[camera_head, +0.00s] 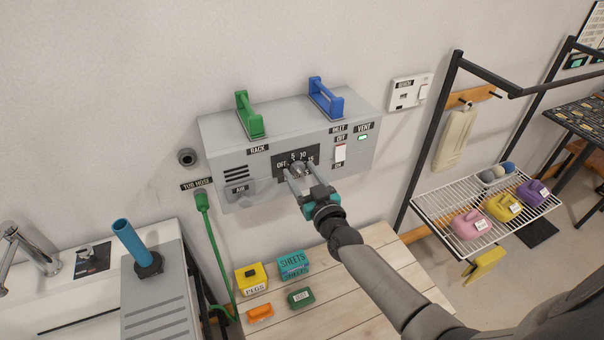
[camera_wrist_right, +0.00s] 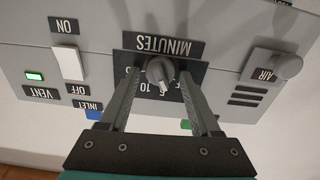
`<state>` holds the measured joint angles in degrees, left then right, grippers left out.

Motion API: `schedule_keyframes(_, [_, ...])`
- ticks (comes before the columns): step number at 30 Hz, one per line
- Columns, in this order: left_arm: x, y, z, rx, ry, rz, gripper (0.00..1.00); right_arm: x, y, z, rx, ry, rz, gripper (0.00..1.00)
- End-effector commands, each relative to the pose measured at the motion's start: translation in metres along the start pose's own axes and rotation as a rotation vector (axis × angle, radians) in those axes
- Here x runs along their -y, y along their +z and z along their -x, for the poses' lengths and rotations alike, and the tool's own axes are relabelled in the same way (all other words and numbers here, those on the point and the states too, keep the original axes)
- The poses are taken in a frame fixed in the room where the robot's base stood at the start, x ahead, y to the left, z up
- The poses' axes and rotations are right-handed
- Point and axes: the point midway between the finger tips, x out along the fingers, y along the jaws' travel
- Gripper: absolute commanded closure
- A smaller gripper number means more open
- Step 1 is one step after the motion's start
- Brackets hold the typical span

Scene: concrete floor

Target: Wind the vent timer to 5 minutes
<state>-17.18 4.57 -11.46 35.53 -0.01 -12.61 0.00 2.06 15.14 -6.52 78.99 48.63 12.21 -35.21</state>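The vent timer is a round grey knob (camera_wrist_right: 160,72) on a dark dial plate (camera_head: 281,158) marked in minutes, on the front of a grey wall box (camera_head: 226,131). The right wrist view shows it upside down. A pale pointer mark on the knob faces the numbers, but I cannot tell which one exactly. My right gripper (camera_head: 297,177) is at the dial; the right wrist view shows its two fingers (camera_wrist_right: 161,80) open, one on each side of the knob, with a small gap visible on both sides. My left gripper is not in view.
A white rocker switch (camera_head: 340,153) and a lit green vent light (camera_head: 362,137) sit right of the dial. The air knob (camera_wrist_right: 288,67) is on its other side. Green (camera_head: 249,116) and blue (camera_head: 325,98) handles stand on the box. Small boxes lie on the wooden top (camera_head: 345,285) below.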

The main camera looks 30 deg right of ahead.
Motion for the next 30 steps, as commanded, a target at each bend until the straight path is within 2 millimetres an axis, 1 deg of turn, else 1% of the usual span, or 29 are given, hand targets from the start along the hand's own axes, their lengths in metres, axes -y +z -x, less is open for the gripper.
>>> schedule_keyframes(1, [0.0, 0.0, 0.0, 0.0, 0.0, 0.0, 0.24, -0.0001, 0.0, 0.0002, 0.0, 0.0, 0.0, 0.43])
schedule_keyframes(2, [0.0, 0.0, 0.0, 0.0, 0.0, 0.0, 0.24, -0.0002, 0.0, 0.0002, 0.0, 0.0, 0.0, 0.46])
schedule_keyframes(16, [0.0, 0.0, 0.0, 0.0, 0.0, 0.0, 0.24, -0.0002, 0.0001, 0.0003, 0.0, 0.0, 0.0, 0.99])
schedule_keyframes(30, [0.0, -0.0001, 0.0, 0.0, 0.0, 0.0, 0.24, -0.0002, 0.0003, 0.0004, 0.0, 0.0, 0.0, 1.0])
